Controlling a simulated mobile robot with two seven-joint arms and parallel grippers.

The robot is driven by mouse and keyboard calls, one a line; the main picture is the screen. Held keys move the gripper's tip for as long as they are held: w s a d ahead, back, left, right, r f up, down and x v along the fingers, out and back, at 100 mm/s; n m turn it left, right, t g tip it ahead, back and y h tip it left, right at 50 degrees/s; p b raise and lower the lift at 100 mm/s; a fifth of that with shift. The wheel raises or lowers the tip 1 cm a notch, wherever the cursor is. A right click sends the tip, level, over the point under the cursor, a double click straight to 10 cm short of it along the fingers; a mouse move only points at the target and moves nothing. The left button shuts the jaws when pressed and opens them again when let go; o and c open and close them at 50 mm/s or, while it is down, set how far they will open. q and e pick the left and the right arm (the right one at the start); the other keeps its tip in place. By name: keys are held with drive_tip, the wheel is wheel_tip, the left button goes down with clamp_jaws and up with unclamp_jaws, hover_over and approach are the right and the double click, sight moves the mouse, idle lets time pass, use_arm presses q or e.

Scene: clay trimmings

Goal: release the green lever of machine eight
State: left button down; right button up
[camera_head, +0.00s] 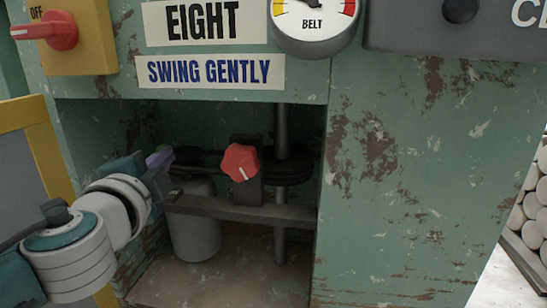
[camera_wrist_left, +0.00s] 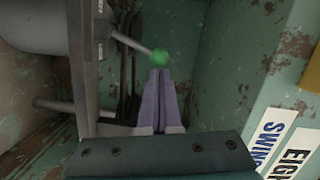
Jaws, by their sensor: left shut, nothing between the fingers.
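Machine eight (camera_head: 420,190) is a worn green cabinet with an "EIGHT" sign and an open recess below it. In the left wrist view the green lever (camera_wrist_left: 159,57) is a grey rod with a green ball at its end. I cannot make out the lever in the head view. My left gripper (camera_head: 162,157) reaches into the left side of the recess. In the wrist view its purple fingers (camera_wrist_left: 160,73) are shut and empty, with their tips right by the green ball. I cannot tell whether they touch it. My right gripper is not in view.
A red knob (camera_head: 240,162) sits on a dark block in the recess, beside a vertical shaft (camera_head: 281,125) and above a grey crossbar (camera_head: 240,209). A grey cylinder (camera_head: 194,235) stands below. A red switch (camera_head: 57,30) is at upper left, a belt gauge (camera_head: 312,22) at top.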

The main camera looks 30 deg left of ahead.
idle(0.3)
use_arm(q)
drive_tip(key=shift+a, duration=0.1)
drive_tip(key=shift+a+r+n, duration=0.15)
drive_tip(key=shift+n, duration=0.25)
drive_tip(key=shift+s+a+r+n+p, duration=0.15)
drive_tip(key=shift+a+n+p, duration=0.15)
drive_tip(key=shift+p, duration=0.1)
drive_tip(key=a+n+p, duration=0.1)
drive_tip(key=n, duration=0.1)
drive_tip(key=s+a+n+h+p, duration=0.1)
drive_tip(key=a+n, duration=0.1)
drive_tip(key=a+n+p, duration=0.1)
drive_tip(key=p, duration=0.1)
drive_tip(key=shift+s+a+r+n+g+h, duration=0.25)
drive_tip(key=shift+a+r+n+g+h, duration=0.05)
drive_tip(key=shift+a+r+n, duration=0.1)
drive_tip(key=shift+r, duration=0.1)
